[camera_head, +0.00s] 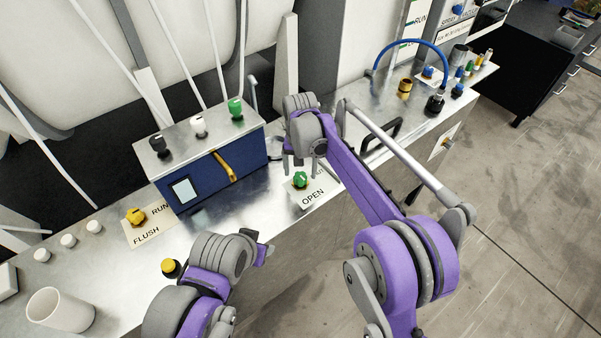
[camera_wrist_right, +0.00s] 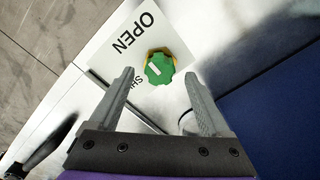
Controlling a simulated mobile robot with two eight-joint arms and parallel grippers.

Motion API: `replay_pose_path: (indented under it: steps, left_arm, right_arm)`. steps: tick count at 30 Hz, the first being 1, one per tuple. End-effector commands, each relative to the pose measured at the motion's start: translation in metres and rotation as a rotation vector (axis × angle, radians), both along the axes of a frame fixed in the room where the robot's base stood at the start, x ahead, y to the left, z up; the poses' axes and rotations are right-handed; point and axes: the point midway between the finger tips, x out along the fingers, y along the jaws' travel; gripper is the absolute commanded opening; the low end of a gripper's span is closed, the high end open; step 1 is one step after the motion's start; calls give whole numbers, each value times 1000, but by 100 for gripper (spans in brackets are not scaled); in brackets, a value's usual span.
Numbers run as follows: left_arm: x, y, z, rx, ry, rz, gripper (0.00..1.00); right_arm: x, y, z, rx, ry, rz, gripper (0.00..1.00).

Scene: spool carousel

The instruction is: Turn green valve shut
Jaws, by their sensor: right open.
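The green valve (camera_head: 300,179) is a small knob on a yellow base, on a white card (camera_head: 313,196) marked OPEN. In the right wrist view the green valve (camera_wrist_right: 158,68) carries a short white mark, and the card (camera_wrist_right: 112,50) also shows part of the word SHUT. My right gripper (camera_head: 302,163) is open and empty, pointing down over the valve. In the wrist view its fingertips (camera_wrist_right: 159,78) stand left and right of the knob, with gaps visible. My left gripper (camera_head: 262,246) is low in the middle of the head view, away from the valve; its jaw opening is unclear.
A blue-fronted box (camera_head: 240,155) with black, white and green knobs stands close left of the valve. A yellow valve (camera_head: 135,215) sits on a RUN/FLUSH card. A white cup (camera_head: 60,310) is at front left. A black handle (camera_head: 381,135) lies right of my right arm.

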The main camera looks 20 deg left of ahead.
Motion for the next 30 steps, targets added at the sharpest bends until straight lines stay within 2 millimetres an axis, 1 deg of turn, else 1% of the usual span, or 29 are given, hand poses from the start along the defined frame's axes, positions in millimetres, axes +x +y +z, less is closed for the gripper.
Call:
replay_pose_path:
  steps: [1, 3, 6, 14, 15, 17, 18, 23, 27, 28, 30]
  left_arm:
    - [0, 0, 0, 0, 0, 0, 50]
    - [0, 0, 0, 0, 0, 0, 50]
    - [0, 0, 0, 0, 0, 0, 50]
    - [0, 0, 0, 0, 0, 0, 50]
    - [0, 0, 0, 0, 0, 0, 50]
    - [0, 0, 0, 0, 0, 0, 50]
    - [0, 0, 0, 0, 0, 0, 50]
    - [0, 0, 0, 0, 0, 0, 50]
    - [0, 0, 0, 0, 0, 0, 50]
    - [0, 0, 0, 0, 0, 0, 50]
    - [0, 0, 0, 0, 0, 0, 50]
  right_arm:
    - [0, 0, -6, 0, 0, 0, 81]
    - [0, 0, -11, 0, 0, 0, 81]
    - [0, 0, -15, 0, 0, 0, 81]
    - [0, 0, -16, 0, 0, 0, 81]
    - [0, 0, -16, 0, 0, 0, 74]
    - [0, 0, -16, 0, 0, 0, 63]
    - [0, 0, -16, 0, 0, 0, 56]
    - [0, 0, -15, 0, 0, 0, 27]
    - [0, 0, -15, 0, 0, 0, 2]
    - [0, 0, -15, 0, 0, 0, 0]
    - [0, 0, -15, 0, 0, 1, 0]
